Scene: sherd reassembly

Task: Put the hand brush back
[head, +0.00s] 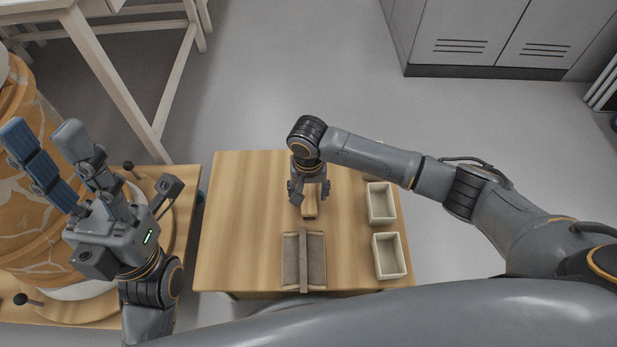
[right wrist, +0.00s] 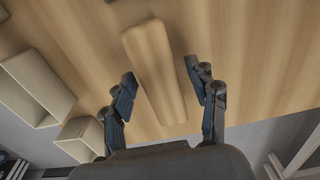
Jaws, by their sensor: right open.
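The hand brush (head: 310,207) shows as a pale wooden block on the wooden table, below my right gripper. In the right wrist view its long wooden back (right wrist: 153,70) lies between the two spread fingers; no bristles show. My right gripper (head: 311,190) is open and points down over the brush. In the right wrist view the gripper (right wrist: 163,84) has a gap to the wood on both sides. My left gripper (head: 45,135) is raised at the left with its fingers pointing up, spread and empty.
A grey-brown holder with a middle ridge (head: 290,262) lies at the table's near edge. Two cream bins (head: 391,277) (head: 371,217) stand along the right edge. A large ochre vessel with pale crack lines (head: 28,205) stands at the left. The table's left half (head: 240,225) is clear.

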